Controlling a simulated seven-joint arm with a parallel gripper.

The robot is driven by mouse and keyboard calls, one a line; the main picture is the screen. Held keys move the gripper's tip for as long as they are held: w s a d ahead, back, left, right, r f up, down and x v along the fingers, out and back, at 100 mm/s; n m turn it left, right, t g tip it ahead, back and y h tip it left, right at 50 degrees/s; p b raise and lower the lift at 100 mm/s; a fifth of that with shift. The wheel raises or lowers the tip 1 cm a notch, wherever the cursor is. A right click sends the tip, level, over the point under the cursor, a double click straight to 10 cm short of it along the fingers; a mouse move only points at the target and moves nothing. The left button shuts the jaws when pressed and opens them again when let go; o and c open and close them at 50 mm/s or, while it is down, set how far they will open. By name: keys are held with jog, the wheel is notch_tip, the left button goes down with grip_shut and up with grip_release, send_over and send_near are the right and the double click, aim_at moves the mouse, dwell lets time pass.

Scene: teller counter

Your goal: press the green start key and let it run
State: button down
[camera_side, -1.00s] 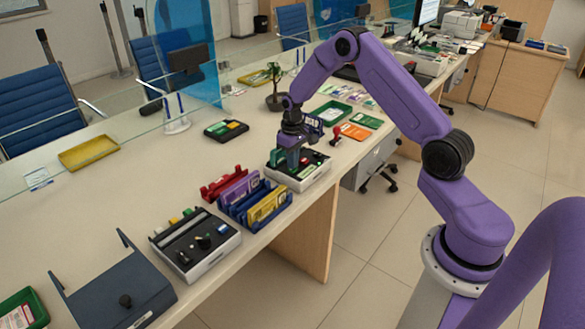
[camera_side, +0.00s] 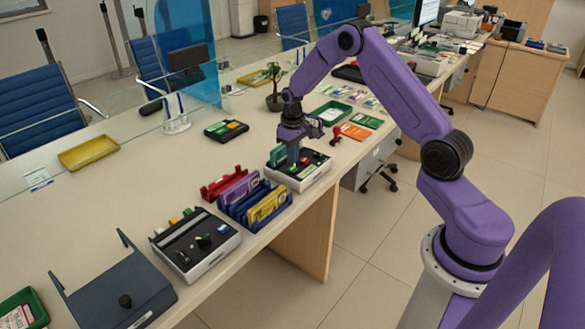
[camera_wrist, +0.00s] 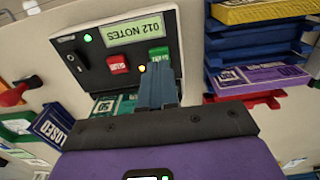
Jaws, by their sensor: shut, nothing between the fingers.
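The note-counting machine (camera_side: 312,178) stands near the counter's front edge. A green light and a small yellow light are lit. Green notes (camera_wrist: 115,104) stand at the machine's far side, partly behind my gripper. My gripper (camera_side: 293,161) is shut and empty, pointing down over the panel. In the wrist view its fingertips (camera_wrist: 160,68) are right at the green key's edge; whether they touch it I cannot tell.
A blue rack (camera_side: 235,215) with purple and yellow packs stands left of the machine, with a red holder (camera_side: 212,190) behind it.

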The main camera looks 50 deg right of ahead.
aim_at(292, 169)
notch_tip(292, 169, up, 6)
jog(key=shift+r, duration=0.15)
dwell(0.6)
jog(key=s+a+r+n, duration=0.3)
jog(key=s+a+r, duration=0.2)
jog(key=s+a, duration=0.4)
jog(key=s+a+r+n, duration=0.35)
jog(key=s+a, duration=0.35)
jog(key=a, duration=0.4)
jog(key=s+r+n, duration=0.2)
jog(key=s+n, duration=0.4)
jog(key=s, duration=1.5)
jog(key=shift+s+r, duration=0.2)
jog(key=shift+r, duration=0.15)
